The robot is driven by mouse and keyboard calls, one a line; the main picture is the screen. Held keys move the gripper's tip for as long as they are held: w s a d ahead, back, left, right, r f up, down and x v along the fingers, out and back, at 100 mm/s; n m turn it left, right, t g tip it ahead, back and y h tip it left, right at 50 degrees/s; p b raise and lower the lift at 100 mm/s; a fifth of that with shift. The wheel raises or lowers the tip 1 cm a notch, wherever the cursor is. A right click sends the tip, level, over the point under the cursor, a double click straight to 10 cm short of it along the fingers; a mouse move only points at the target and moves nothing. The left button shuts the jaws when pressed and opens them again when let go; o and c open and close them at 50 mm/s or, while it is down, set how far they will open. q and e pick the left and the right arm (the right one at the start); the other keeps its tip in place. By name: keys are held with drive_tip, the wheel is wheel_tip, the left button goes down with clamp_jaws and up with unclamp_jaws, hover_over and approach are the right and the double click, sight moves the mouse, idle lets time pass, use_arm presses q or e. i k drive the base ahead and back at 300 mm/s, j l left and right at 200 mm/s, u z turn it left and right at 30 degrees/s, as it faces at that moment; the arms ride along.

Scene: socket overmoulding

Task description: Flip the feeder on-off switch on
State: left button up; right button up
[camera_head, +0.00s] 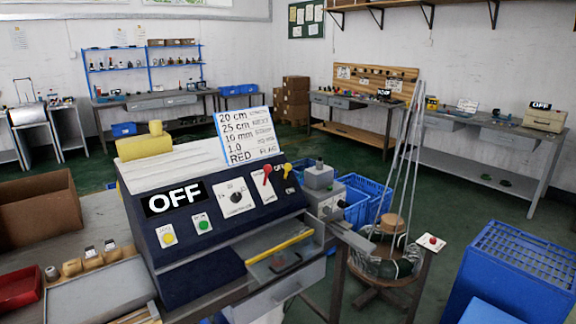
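A dark blue machine console (225,222) stands at the centre front. Its black display (174,199) reads OFF. Its sloped panel carries a yellow button (168,238), a green button (203,224), a round black dial (237,197), a red lever (267,173) and a yellow lever (287,170). The labels are too small to read, so I cannot tell which control is the feeder on-off switch. A beige box (545,119) on the far right bench also has a small OFF display. Neither of my grippers is in view.
A white sign (249,134) with measurements stands on the console. Blue crates (358,198) and a wooden stool (386,262) holding a coil are right of it. A large blue bin (510,268) stands front right. Green floor is open behind.

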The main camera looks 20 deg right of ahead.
sight(287, 167)
drive_tip(key=u, duration=0.7)
drive_tip(key=i+l+u, duration=0.1)
drive_tip(key=l+u, duration=0.25)
drive_tip(key=l, duration=0.2)
drive_tip(key=l+u, duration=0.35)
drive_tip(key=l, duration=0.2)
drive_tip(key=l+u, duration=0.4)
drive_tip(key=l, duration=0.2)
drive_tip(key=k+l, duration=0.1)
drive_tip(key=l, duration=0.35)
drive_tip(key=k+l, duration=0.1)
drive_tip(key=l, duration=0.85)
drive_tip(key=z, duration=0.25)
drive_tip(key=u, duration=0.25)
drive_tip(key=k, duration=0.05)
